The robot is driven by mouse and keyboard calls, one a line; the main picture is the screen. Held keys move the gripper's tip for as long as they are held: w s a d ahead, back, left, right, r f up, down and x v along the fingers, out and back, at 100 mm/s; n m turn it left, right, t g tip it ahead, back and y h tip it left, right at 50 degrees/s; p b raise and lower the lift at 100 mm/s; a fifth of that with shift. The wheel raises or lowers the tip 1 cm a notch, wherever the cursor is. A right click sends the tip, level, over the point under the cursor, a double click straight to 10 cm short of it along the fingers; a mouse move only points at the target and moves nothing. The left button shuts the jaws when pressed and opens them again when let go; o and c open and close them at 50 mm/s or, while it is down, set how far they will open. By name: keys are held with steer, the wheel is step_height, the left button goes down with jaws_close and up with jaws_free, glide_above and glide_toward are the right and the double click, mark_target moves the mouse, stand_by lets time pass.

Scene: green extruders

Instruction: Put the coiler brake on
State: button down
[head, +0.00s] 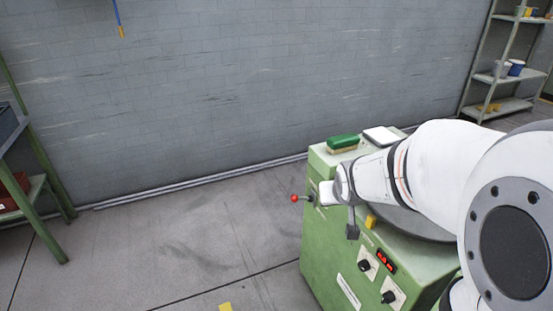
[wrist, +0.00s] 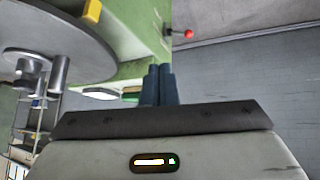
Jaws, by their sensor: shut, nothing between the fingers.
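The coiler brake appears to be the short lever with a red ball knob (head: 295,198) on the left side of the green machine (head: 318,246). In the head view its knob points left, away from the machine. The red knob also shows in the wrist view (wrist: 188,33), at the top, beyond my fingertips. My gripper (wrist: 160,68) is shut and empty, its dark fingers together. There is a gap between the fingertips and the knob. In the head view my arm reaches over the machine and hides part of its top; the fingers cannot be made out clearly there.
The machine has a round grey plate (wrist: 62,45) with a yellow block (wrist: 92,11). A green-topped brush-like block (head: 342,143) lies on its top. Floor to the left is open. Shelves (head: 497,78) stand far right.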

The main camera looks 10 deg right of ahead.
steer(key=w+f+n+t+y+b, duration=0.2)
steer(key=w+f+t+y+b, duration=0.4)
steer(key=w+f, duration=1.2)
step_height(320, 180, down, 3)
steer(key=t+b, duration=0.3)
steer(key=b, duration=0.3)
steer(key=shift+w+d+y, duration=0.2)
steer(key=shift+w+y, duration=0.2)
steer(key=shift+r, duration=0.15)
steer(key=b, duration=0.2)
glide_above(302, 198)
steer(key=s+a, duration=0.1)
steer(key=s, duration=0.3)
steer(key=f, duration=0.4)
steer(key=shift+w+a+f+b, duration=0.25)
steer(key=shift+a+b, duration=0.05)
steer(key=shift+a, duration=0.05)
